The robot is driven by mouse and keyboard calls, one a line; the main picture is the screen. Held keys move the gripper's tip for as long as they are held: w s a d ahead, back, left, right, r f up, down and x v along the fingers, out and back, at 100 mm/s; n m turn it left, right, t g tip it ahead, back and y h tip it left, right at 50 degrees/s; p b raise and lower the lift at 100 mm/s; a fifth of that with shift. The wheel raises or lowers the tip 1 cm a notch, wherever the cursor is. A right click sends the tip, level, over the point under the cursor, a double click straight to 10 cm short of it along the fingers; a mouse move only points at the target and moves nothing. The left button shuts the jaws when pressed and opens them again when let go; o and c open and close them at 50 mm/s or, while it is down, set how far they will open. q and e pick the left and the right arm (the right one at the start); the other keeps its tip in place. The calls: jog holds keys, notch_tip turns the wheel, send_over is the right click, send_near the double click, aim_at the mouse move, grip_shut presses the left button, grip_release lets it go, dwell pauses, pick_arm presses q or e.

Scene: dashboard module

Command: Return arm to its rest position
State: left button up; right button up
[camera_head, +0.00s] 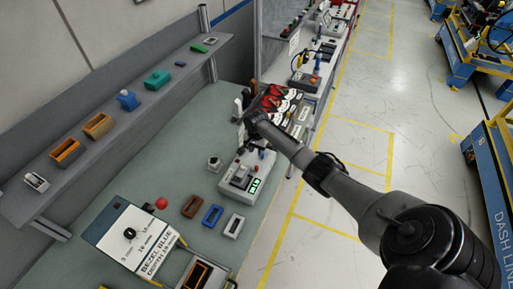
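My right arm reaches in from the lower right corner across the floor to the workbench. My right gripper (243,112) is at its far end, over the right side of the bench, above and behind a grey device with a green display (246,178). Its fingers are small and dark against the things behind, so I cannot tell whether they are open or shut or hold anything. My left arm and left gripper are not in view.
The green-grey bench (165,165) holds a "Bezel Blue" board (130,238), brown (191,206), blue (212,216) and grey bezels (233,226). A shelf (112,130) with several parts runs along the left. Red-and-black items (272,98) stand beside the gripper. Open floor (340,120) lies right.

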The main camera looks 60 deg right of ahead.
jog(key=shift+r, duration=0.35)
dwell(0.6)
